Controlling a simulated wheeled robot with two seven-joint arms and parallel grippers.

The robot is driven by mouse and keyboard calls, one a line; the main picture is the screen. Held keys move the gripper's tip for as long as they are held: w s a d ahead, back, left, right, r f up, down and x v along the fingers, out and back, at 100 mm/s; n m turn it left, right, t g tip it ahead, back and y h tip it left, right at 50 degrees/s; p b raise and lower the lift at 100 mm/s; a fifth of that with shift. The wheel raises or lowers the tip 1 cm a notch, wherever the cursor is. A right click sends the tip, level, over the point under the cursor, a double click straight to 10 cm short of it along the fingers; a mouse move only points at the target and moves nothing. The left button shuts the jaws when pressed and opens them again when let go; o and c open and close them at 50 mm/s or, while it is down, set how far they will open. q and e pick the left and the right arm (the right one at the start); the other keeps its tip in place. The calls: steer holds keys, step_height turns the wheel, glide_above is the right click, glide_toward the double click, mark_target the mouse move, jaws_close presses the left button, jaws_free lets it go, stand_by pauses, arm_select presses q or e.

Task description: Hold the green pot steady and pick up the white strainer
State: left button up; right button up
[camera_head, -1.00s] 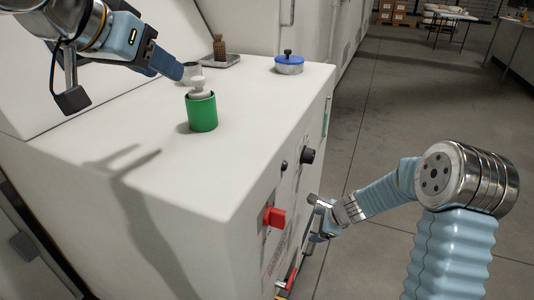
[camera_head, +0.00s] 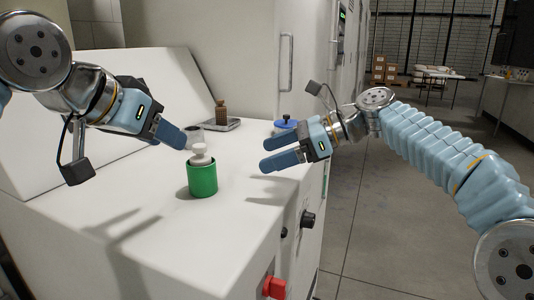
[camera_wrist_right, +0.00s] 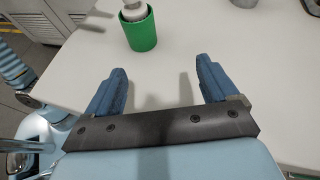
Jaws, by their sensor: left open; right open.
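The green pot (camera_head: 203,181) stands upright on the white cabinet top. The white strainer (camera_head: 201,154) sits in its mouth, its pale top sticking up above the rim. My left gripper (camera_head: 176,138) is above and to the left of the pot, empty; its fingers partly overlap each other in this view. My right gripper (camera_head: 264,154) is open and empty, to the right of the pot, its fingers pointing toward it. In the right wrist view, the pot (camera_wrist_right: 141,33) and the strainer (camera_wrist_right: 134,10) are ahead of the open fingers (camera_wrist_right: 160,75), apart from them.
Behind the pot are a grey cup (camera_head: 194,137) and a tray (camera_head: 228,124) with a brown bottle (camera_head: 221,110). A blue-lidded container (camera_head: 285,124) is partly hidden behind my right gripper. A red switch (camera_head: 274,287) and black knob (camera_head: 307,218) project from the cabinet front.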

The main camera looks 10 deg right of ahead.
mark_target(203, 178)
steer(key=a, duration=0.1)
steer(key=s+a+g+y, duration=0.1)
steer(key=a, duration=0.1)
steer(key=shift+s+a, duration=0.1)
steer(key=shift+a, duration=0.05)
steer(key=x, duration=1.2)
steer(key=shift+a+f, duration=0.25)
steer(key=shift+f, duration=0.05)
steer(key=shift+c, duration=0.5)
steer(key=c, duration=0.9)
